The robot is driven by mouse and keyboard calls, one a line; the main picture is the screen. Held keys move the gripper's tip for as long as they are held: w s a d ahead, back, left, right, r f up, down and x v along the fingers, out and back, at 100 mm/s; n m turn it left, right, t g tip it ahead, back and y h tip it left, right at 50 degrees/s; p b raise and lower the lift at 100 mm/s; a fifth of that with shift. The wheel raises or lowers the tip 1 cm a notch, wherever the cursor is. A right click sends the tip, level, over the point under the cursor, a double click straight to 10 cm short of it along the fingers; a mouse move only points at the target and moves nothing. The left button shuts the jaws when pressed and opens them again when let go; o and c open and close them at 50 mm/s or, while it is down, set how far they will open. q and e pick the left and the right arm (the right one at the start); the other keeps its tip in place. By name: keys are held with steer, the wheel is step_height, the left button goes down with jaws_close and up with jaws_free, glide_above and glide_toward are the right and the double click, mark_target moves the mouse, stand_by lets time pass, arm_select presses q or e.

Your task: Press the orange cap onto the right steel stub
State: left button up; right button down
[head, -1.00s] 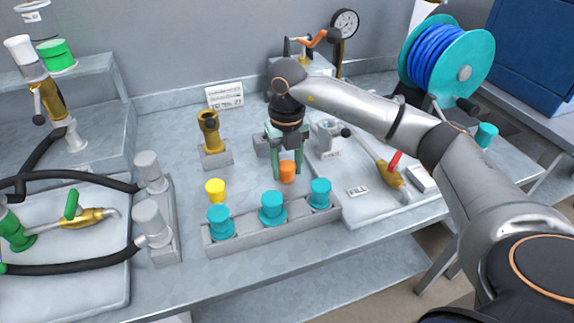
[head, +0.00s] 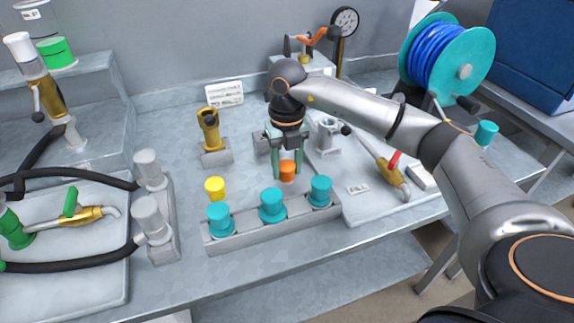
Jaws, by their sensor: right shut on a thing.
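The orange cap (head: 287,171) is between the fingertips of my right gripper (head: 287,170), which points down and is shut on it. The cap is just behind the row of teal caps, near the table top; I cannot tell whether it touches anything below. A short steel fitting (head: 328,136) stands behind and to the right of the gripper, apart from the cap. I cannot tell for sure whether it is the right steel stub. A grey block (head: 262,143) behind the gripper is partly hidden by it. My left gripper is not in view.
A grey rack (head: 243,239) holds teal caps (head: 272,207) in front of the gripper. A yellow cap (head: 215,188) and a brass fitting (head: 210,131) are to the left. A tray (head: 372,212) with a valve (head: 391,177) is on the right. A blue hose reel (head: 447,60) stands behind.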

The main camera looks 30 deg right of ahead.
steer(key=shift+s+f, duration=0.15)
steer(key=shift+f, duration=0.15)
steer(key=c, duration=0.5)
jaws_free()
steer(key=shift+o, duration=1.2)
steer(key=shift+r, duration=0.1)
step_height(320, 180, up, 4)
steer(key=p, duration=0.3)
steer(key=shift+r, duration=0.15)
